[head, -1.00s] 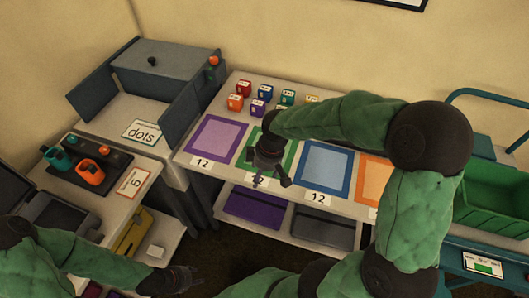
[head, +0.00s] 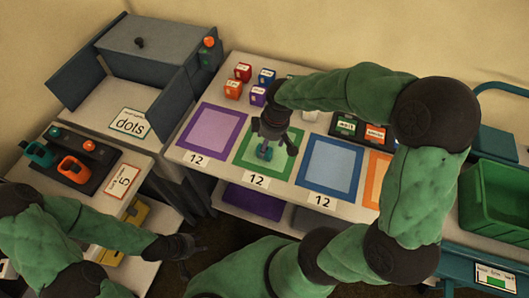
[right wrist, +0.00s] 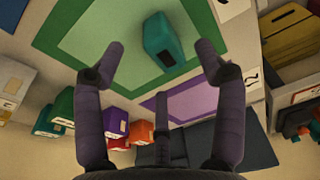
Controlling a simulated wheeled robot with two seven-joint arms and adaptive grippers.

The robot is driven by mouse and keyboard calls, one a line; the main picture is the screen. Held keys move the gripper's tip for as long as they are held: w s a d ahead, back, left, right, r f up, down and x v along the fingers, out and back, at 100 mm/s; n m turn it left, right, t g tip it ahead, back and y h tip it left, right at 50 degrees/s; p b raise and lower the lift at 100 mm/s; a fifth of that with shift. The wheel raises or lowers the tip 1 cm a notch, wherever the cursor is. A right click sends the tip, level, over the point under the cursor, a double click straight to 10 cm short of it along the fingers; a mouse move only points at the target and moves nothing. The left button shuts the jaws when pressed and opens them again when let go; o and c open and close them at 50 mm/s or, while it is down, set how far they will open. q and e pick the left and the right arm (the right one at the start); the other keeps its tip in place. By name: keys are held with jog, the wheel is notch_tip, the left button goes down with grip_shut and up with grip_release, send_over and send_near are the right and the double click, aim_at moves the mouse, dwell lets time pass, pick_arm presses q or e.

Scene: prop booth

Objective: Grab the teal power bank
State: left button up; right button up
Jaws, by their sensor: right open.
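A teal block with a dark end face, which looks like the power bank (head: 265,152), rests on the green-bordered mat (head: 243,165). In the right wrist view the teal power bank (right wrist: 162,42) lies between and beyond the spread fingertips, untouched as far as I can see. My right gripper (head: 276,143) is open and empty over the mat, and its fingers partly cover the block in the head view. It also shows in the right wrist view (right wrist: 158,58). My left gripper (head: 192,258) hangs low at the front, away from the mats, with its fingers apart and empty.
Small colored cubes (head: 243,73) stand behind the mats. A purple mat (head: 210,132) and a blue mat (head: 331,166) flank the green one. A black tray with labelled cards (head: 361,130) sits behind the blue mat. A green bin (head: 500,200) is at the right.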

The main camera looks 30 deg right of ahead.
jog(key=shift+w+a+f+b, duration=0.15)
jog(key=shift+f+b, duration=0.35)
jog(key=shift+f, duration=0.5)
jog(key=shift+w+f+b, duration=0.2)
jog(key=shift+f+b, duration=0.25)
jog(key=shift+f, duration=0.55)
jog(key=shift+w+a+f+b, duration=0.15)
jog(key=shift+f+b, duration=0.35)
jog(key=shift+f, duration=0.5)
jog(key=shift+d+r, duration=0.1)
jog(key=shift+c, duration=0.3)
jog(key=c, duration=1.3)
